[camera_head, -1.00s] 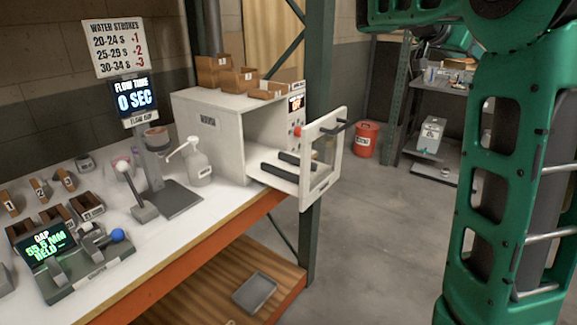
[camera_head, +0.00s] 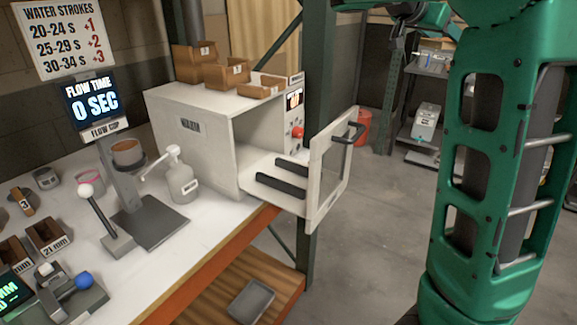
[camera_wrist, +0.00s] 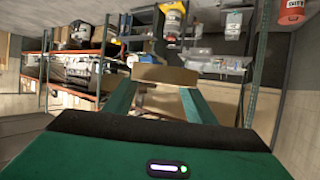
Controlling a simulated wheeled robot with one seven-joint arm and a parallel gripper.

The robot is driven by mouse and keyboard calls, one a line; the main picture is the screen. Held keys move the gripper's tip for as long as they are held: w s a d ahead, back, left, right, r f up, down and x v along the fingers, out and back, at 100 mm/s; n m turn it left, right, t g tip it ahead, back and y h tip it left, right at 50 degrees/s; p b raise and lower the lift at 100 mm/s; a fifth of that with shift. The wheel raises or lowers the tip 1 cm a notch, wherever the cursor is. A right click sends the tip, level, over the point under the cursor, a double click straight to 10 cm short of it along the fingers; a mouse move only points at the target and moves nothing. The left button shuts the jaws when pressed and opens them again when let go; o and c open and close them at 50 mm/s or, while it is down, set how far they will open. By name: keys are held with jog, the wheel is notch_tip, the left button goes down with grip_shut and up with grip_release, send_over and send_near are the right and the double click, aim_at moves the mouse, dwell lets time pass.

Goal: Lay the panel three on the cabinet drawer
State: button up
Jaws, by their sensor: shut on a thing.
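The white cabinet (camera_head: 201,150) stands at the right end of the bench. Its drawer (camera_head: 247,166) is pulled out, with two black rails (camera_head: 282,187) across it and an upright framed front (camera_head: 329,170) with a black handle. The rails look bare. In the wrist view, the green fingers of my gripper (camera_wrist: 160,84) are shut on a flat tan piece (camera_wrist: 165,76), which looks like a panel seen nearly edge-on. Its number does not show. My gripper is outside the head view, and the cabinet is not clear in the wrist view.
Brown bins (camera_head: 227,73) sit on the cabinet. A flow-cup stand (camera_head: 150,222), a white pump bottle (camera_head: 182,182) and small brown boxes (camera_head: 47,237) occupy the bench. A green post stands right behind the drawer. The grey floor (camera_head: 385,215) to the right is open.

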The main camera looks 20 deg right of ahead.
jog(key=shift+s+d, duration=0.1)
jog(key=shift+d, duration=0.15)
